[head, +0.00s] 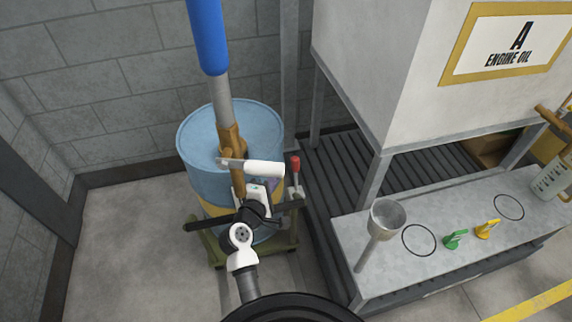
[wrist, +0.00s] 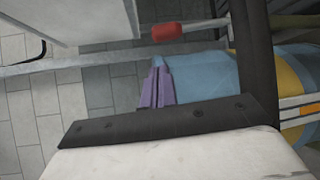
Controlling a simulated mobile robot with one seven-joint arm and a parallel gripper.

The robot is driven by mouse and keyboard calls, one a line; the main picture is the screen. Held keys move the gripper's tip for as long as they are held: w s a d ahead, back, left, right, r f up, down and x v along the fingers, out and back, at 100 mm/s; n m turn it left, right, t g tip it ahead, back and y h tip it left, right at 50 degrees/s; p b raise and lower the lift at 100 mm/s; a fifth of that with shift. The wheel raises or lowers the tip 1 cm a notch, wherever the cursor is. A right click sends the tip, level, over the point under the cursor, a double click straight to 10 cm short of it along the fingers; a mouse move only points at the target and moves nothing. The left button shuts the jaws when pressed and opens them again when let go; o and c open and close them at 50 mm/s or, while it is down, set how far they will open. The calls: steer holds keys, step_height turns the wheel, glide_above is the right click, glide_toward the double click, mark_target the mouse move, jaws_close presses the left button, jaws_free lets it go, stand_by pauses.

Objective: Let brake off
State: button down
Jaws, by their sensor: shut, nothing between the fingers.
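A lever with a red grip (head: 295,164) stands upright at the right side of the drum's green wheeled dolly (head: 219,258). Its red grip also shows near the top of the wrist view (wrist: 180,32). My gripper (head: 272,184) is beside the drum, just left of and slightly below the red grip in the head view. Its purple fingers (wrist: 155,88) are together and empty, apart from the red grip in the wrist view. My wrist and arm hide part of the dolly and the lower drum.
A blue drum (head: 192,150) with a yellow band stands on the dolly. A metal bench (head: 380,275) carries a funnel (head: 388,215) and green and yellow tags (head: 487,229). An engine oil tank (head: 380,75) overhangs at right. Clear floor (head: 125,235) lies left.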

mark_target(296, 174)
steer(key=f+p+x, duration=0.1)
steer(key=x, duration=0.8)
steer(key=shift+f+g+p, duration=0.25)
steer(key=shift+g+p, duration=0.05)
steer(key=shift+g, duration=0.1)
steer(key=shift+s+d+r, duration=0.15)
steer(key=shift+s+d, duration=0.1)
steer(key=shift+s, duration=0.45)
